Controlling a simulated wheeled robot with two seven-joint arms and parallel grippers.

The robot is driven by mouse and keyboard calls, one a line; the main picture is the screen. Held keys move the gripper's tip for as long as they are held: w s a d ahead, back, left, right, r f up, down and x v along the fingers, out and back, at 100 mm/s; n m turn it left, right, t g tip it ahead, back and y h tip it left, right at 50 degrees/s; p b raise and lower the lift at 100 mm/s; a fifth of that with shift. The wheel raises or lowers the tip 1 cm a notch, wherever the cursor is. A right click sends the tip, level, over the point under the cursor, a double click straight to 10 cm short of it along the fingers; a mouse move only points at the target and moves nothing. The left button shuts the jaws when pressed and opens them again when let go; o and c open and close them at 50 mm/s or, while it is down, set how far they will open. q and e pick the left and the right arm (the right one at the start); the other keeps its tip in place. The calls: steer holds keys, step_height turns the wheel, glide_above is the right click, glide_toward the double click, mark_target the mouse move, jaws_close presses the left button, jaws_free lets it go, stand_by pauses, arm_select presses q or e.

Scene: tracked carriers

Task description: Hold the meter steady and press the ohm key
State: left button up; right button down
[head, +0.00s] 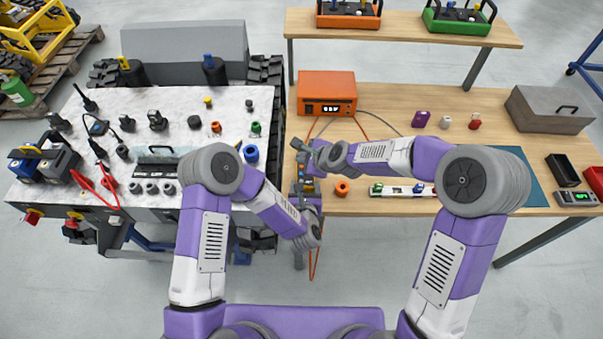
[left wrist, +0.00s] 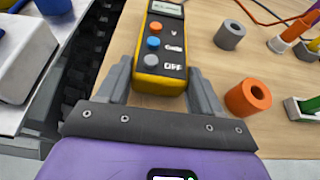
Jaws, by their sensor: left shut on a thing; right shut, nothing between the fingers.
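The meter (left wrist: 165,50) is a yellow-edged handheld box with a dark face, a small display at its far end and a column of keys. An orange key (left wrist: 154,27), a blue key (left wrist: 153,43) and a pale key (left wrist: 151,60) show, with white labels beside them; the nearest label reads OFF. My left gripper (left wrist: 160,85) is shut on the meter's near end, one finger on each side. In the head view the meter (head: 309,185) is mostly covered by my arms. My right gripper (head: 299,147) is shut and empty, just beyond the meter there.
An orange ring (head: 342,188) and a level (head: 400,190) lie right of the meter on the wooden table (head: 450,125). A grey ring (left wrist: 229,35) stands nearby. An orange power unit (head: 327,92) with cables stands behind. The marble-topped carrier (head: 170,105) is left, across a gap.

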arm_select(q)
steer(key=o, duration=1.4)
